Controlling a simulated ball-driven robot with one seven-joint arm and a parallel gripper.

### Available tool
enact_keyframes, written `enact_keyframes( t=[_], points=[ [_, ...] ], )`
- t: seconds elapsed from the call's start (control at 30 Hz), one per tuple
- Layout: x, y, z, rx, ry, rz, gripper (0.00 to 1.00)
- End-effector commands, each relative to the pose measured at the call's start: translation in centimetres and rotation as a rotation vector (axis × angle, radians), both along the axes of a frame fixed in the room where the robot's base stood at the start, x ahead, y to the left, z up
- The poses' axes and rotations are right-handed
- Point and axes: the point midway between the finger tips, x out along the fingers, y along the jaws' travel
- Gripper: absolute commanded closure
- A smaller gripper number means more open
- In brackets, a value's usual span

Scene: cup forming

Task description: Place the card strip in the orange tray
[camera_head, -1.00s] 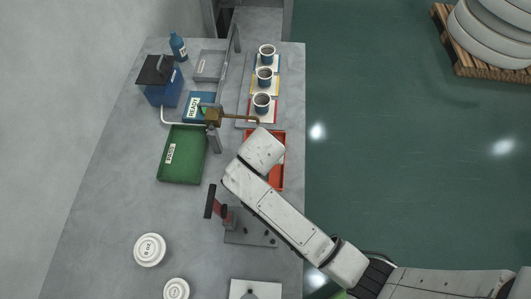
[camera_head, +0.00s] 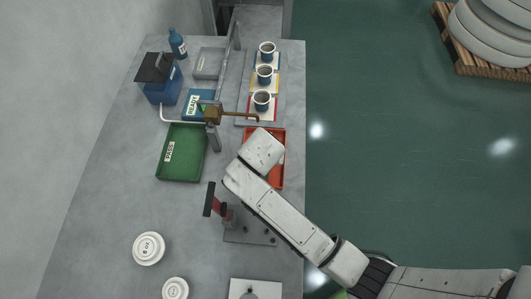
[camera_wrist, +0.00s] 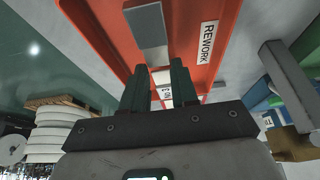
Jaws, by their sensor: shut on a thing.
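In the wrist view my gripper (camera_wrist: 160,88) is shut on the card strip (camera_wrist: 148,32), a narrow strip with a grey part and a white lettered part between the fingers. The strip is over the orange tray (camera_wrist: 205,75), whose white label reads REWORK. I cannot tell whether the strip touches the tray floor. In the head view the orange tray (camera_head: 278,172) is partly covered by my arm, which hides the gripper and the strip.
A green tray (camera_head: 185,165) lies left of the orange one. A brown-topped post (camera_head: 213,120) stands between them. Several cups, including a near one (camera_head: 262,101), stand on coloured cards behind. A grey fixture (camera_head: 250,228) and white discs (camera_head: 149,249) are in front.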

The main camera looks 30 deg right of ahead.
Motion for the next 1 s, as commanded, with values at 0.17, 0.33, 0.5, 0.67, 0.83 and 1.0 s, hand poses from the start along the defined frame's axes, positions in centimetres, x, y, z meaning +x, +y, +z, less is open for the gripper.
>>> enact_keyframes(
  t=[0.17, 0.33, 0.5, 0.67, 0.83, 1.0],
  points=[
    [0.0, 0.0, -0.3, 0.0, 0.0, 0.0, 1.0],
    [0.0, 0.0, -0.5, 0.0, 0.0, 0.0, 1.0],
    [0.0, 0.0, -0.8, 0.0, 0.0, 0.0, 1.0],
    [0.0, 0.0, -1.0, 0.0, 0.0, 0.0, 1.0],
    [0.0, 0.0, -1.2, 0.0, 0.0, 0.0, 1.0],
    [0.0, 0.0, -1.4, 0.0, 0.0, 0.0, 1.0]
  ],
)
